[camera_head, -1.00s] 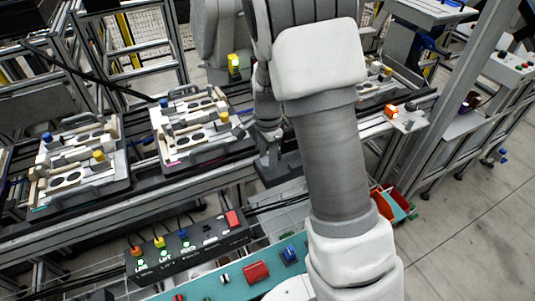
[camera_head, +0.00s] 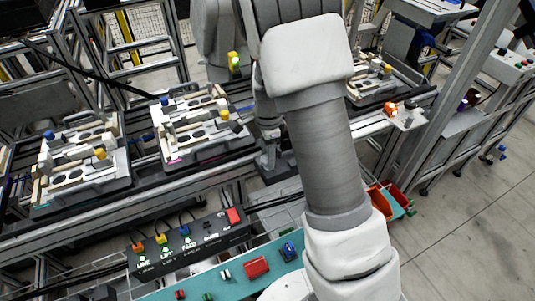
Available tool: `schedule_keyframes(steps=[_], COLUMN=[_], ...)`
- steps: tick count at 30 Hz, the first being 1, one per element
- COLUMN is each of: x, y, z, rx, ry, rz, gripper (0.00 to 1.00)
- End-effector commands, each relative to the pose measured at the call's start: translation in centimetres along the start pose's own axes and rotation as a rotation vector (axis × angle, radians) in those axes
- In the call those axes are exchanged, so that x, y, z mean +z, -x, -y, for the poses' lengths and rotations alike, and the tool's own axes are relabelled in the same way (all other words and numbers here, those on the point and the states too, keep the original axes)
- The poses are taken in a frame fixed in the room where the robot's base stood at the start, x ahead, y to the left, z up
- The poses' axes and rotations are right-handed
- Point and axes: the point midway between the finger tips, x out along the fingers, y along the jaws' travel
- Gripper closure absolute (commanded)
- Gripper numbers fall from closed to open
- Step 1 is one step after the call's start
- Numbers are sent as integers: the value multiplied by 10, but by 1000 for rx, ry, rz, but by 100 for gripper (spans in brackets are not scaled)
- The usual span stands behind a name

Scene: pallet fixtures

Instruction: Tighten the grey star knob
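A small dark grey piece (camera_head: 236,127) sits at the right edge of the middle pallet fixture (camera_head: 240,148), next to a yellow knob (camera_head: 225,115). It may be the grey star knob, but it is too small to tell its shape. My gripper (camera_head: 266,163) points down just right of this fixture, apart from the dark piece. Its fingers are small and partly lost against the dark rail, so I cannot tell whether they are open or shut. My arm hides part of the right fixture (camera_head: 362,97).
A left fixture (camera_head: 125,180) with blue and yellow knobs stands on the same conveyor. In front are a control box (camera_head: 190,262) with lit buttons and a teal bench strip (camera_head: 225,290) holding small parts. An orange-red block (camera_head: 390,108) lies at right. Open floor is at far right.

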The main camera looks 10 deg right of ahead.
Motion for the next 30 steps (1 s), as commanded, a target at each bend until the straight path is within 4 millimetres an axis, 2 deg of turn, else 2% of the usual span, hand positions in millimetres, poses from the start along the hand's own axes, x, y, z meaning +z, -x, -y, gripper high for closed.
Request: schedule_keyframes(steps=[1, 3, 4, 12, 16, 20, 30], x=[0, 0, 0, 0, 0, 1, 0], y=[0, 0, 0, 0, 9, 32, 115], z=[0, 0, 0, 0, 0, 1, 1], rx=[-1, 0, 0, 1, -1, -4, -6], ry=[0, 0, 1, 1, 2, 3, 2], rz=[0, 0, 0, 0, 0, 1, 1], gripper=[35, 22, 19, 19, 19, 19, 19])
